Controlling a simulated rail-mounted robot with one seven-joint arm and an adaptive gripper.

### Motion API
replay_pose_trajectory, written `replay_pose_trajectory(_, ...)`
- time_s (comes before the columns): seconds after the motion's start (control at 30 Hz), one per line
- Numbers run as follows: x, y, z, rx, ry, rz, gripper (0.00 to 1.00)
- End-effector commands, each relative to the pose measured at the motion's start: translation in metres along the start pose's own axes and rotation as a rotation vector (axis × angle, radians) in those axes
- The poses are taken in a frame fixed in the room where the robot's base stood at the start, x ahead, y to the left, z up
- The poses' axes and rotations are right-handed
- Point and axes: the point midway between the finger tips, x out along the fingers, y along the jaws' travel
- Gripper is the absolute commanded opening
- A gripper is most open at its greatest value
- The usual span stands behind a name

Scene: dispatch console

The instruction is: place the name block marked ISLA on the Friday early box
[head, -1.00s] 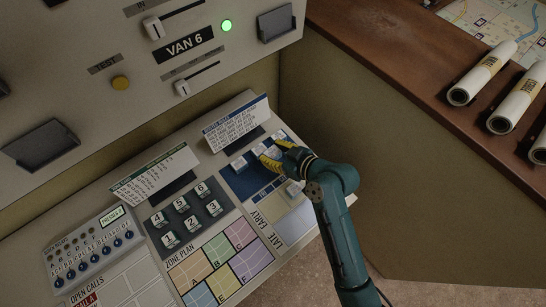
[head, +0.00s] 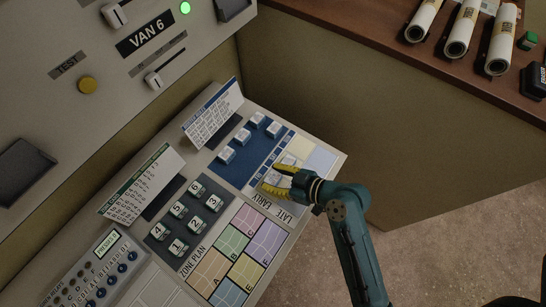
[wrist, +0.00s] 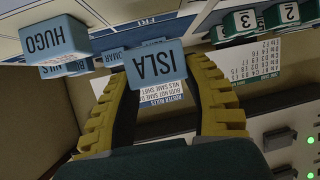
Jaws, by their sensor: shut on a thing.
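My gripper (head: 277,182), with ribbed yellow fingers, is over the EARLY/LATE roster grid (head: 318,155) at the console's right end in the head view. In the wrist view the pale blue block marked ISLA (wrist: 155,68) is between the fingertips, and my gripper is shut on it. Its lettering appears upside down there. Another block, marked HUGO (wrist: 50,40), is to its left in the wrist view. The fingers hide part of the grid in the head view. I cannot tell the held block's height above the grid, or read the day label beneath it.
Several other name blocks stand on the blue tray (head: 231,173) behind the grid. A rules card (head: 213,114) leans behind that tray. Numbered green blocks (head: 177,209) stand on a dark pad to the left, above the coloured zone plan (head: 233,240). Rolled charts (head: 461,30) lie on the side counter.

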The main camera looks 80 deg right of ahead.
Motion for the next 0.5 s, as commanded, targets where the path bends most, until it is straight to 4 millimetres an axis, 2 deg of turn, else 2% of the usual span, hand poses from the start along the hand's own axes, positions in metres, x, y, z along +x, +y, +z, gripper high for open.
replay_pose_trajectory(0.23, 0.018, 0.001, 0.033, 0.001, 0.001, 0.002, 0.2)
replay_pose_trajectory(0.5, 0.019, 0.0, 0.035, -0.001, 0.001, 0.002, 0.2)
